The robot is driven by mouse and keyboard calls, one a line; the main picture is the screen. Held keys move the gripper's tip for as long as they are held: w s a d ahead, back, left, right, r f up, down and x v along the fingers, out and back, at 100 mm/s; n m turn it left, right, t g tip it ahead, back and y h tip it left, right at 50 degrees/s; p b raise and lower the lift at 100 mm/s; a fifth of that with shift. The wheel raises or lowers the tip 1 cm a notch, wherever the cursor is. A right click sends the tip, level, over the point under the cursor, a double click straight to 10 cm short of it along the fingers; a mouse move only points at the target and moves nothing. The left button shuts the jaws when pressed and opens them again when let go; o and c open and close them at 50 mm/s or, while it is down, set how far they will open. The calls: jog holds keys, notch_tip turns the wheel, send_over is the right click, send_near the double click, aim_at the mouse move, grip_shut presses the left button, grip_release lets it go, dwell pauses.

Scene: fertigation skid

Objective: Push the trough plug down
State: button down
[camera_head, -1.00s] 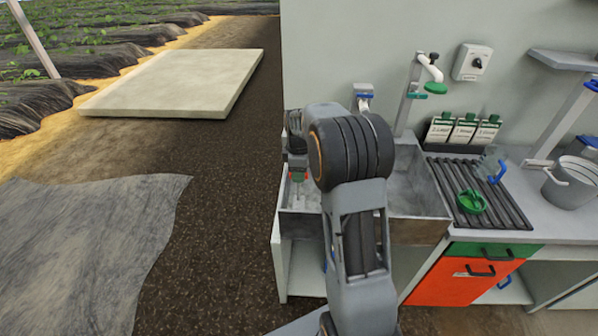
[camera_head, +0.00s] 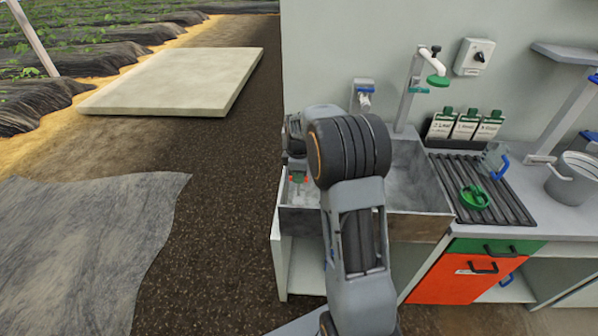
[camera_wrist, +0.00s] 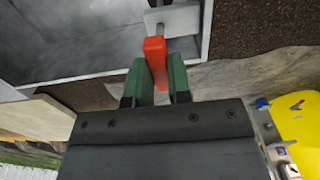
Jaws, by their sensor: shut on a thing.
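The trough (camera_head: 420,228) is a grey metal basin, partly hidden behind my arm in the head view. In the wrist view its pale rim and wall (camera_wrist: 60,72) lie at the upper left. The plug's lower end is hidden.
A tap (camera_head: 415,75) stands behind the trough. To the right are a black drain rack (camera_head: 508,205), a green cup (camera_head: 474,197), a clear jug (camera_head: 492,158) and a metal bucket (camera_head: 572,185).

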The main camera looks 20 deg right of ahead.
jog(key=shift+f, duration=0.65)
jog(key=shift+r, duration=0.15)
jog(key=c, duration=1)
grip_release()
jog(key=shift+c, duration=0.2)
notch_tip(320, 180, up, 14)
